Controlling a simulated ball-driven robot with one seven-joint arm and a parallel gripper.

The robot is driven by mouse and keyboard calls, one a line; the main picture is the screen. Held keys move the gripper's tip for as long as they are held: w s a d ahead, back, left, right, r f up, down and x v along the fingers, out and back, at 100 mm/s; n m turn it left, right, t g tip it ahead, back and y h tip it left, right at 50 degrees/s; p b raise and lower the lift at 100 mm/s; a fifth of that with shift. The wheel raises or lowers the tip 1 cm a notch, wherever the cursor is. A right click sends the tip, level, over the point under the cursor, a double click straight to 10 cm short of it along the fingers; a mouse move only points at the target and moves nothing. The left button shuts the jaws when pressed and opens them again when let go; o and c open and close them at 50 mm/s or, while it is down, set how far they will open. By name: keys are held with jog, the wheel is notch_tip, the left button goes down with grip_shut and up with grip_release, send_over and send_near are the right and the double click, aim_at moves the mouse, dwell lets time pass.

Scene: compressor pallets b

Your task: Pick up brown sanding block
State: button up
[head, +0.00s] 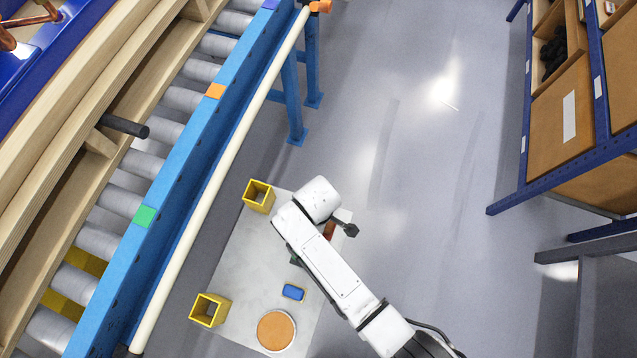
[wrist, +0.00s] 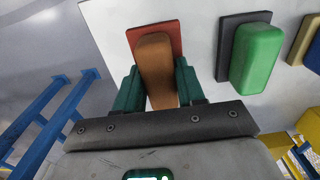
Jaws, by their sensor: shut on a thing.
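The brown sanding block (wrist: 155,62) is upright between my gripper's (wrist: 158,82) two dark green fingers in the wrist view. The fingers press on its left and right sides. A flat red pad (wrist: 170,27) shows behind the block. In the head view a small reddish-brown part of the block (head: 329,231) shows beside my white arm, which hides most of the gripper. I cannot tell whether the block is clear of the pale surface (head: 240,260).
A green block (wrist: 257,58) on a dark pad stands right of the brown one. A blue block (head: 293,292), an orange disc (head: 276,331) and two yellow open boxes (head: 258,196) (head: 210,310) share the surface. A blue-framed roller conveyor (head: 165,165) runs along the left. Shelving (head: 565,130) stands right; floor between is clear.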

jog(key=c, duration=0.3)
jog(key=shift+r, duration=0.15)
jog(key=shift+r, duration=0.25)
notch_tip(320, 180, up, 2)
jog(key=shift+w+r+p, duration=0.1)
jog(key=shift+r+p, duration=0.05)
jog(key=shift+p, duration=0.15)
jog(key=s+a+r, duration=0.1)
jog(key=s+r, duration=0.2)
jog(key=s, duration=0.1)
jog(key=s+a+r, duration=0.1)
jog(key=s+r, duration=0.2)
jog(key=s, duration=0.2)
jog(key=s+a+r, duration=0.1)
jog(key=s+r, duration=0.3)
jog(key=shift+s, duration=0.4)
